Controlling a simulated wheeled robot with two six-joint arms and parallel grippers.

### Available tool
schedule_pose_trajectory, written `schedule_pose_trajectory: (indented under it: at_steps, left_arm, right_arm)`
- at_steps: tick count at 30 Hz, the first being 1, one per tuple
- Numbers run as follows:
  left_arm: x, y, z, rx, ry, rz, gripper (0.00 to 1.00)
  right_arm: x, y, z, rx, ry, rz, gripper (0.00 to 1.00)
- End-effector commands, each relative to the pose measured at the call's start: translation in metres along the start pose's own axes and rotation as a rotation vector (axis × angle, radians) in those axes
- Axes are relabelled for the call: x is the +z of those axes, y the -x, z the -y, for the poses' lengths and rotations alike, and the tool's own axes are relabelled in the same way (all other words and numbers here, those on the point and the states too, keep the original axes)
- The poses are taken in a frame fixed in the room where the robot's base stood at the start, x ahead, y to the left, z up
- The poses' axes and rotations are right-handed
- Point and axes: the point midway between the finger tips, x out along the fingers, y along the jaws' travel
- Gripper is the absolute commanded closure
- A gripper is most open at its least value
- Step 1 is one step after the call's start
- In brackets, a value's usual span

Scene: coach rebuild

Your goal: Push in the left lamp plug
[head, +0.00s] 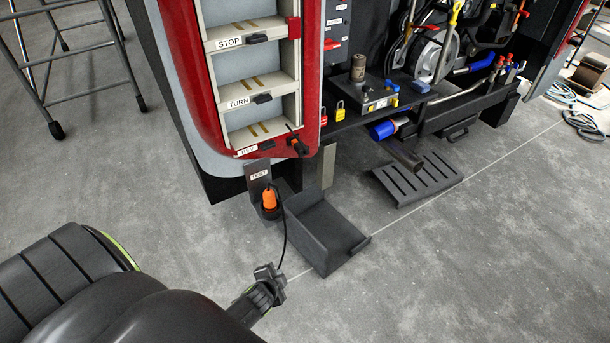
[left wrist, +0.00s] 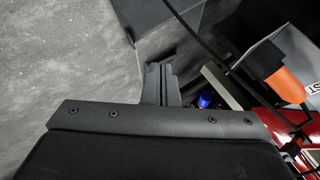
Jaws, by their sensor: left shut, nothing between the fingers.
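A red and grey lamp housing stands at the upper middle of the head view. Its shelves are labelled STOP, TURN and REV. A black plug sits at each label: the STOP plug (head: 257,38), the TURN plug (head: 262,98) and the REV plug (head: 267,145). Another dark plug (head: 298,147) with an orange part is at the housing's lower right corner. I cannot tell how deep any plug sits. My left gripper (head: 268,281) is shut and empty, low over the floor, well below the housing. It shows in the left wrist view (left wrist: 160,80). My right gripper is out of view.
An orange-bodied tool (head: 269,199) stands in a holder labelled TEST; its black cable hangs down towards my left gripper. A dark step tray (head: 325,238) is to the right, with a slotted step (head: 418,177) beyond.

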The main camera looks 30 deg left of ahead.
Motion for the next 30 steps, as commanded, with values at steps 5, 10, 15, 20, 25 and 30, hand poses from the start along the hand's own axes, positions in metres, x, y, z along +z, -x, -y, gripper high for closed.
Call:
schedule_pose_trajectory:
  at_steps: [5, 10, 15, 20, 25, 30]
  left_arm:
    - [-0.090, -0.007, 0.090, -0.301, -0.266, -0.153, 1.00]
    - [-0.148, 0.030, 0.156, -0.562, -0.441, -0.205, 1.00]
    - [-0.174, 0.063, 0.190, -0.717, -0.522, -0.209, 1.00]
    - [-0.181, 0.074, 0.200, -0.759, -0.544, -0.207, 1.00]
    - [-0.182, 0.075, 0.200, -0.759, -0.543, -0.207, 1.00]
    - [-0.181, 0.075, 0.200, -0.757, -0.541, -0.207, 1.00]
  right_arm:
    - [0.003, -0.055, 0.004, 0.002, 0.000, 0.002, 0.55]
    - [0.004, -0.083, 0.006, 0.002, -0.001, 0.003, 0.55]
    - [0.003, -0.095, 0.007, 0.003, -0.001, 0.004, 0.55]
    - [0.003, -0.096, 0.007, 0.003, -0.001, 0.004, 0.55]
    - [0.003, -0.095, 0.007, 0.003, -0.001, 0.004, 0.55]
    - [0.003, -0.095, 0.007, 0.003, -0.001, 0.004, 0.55]
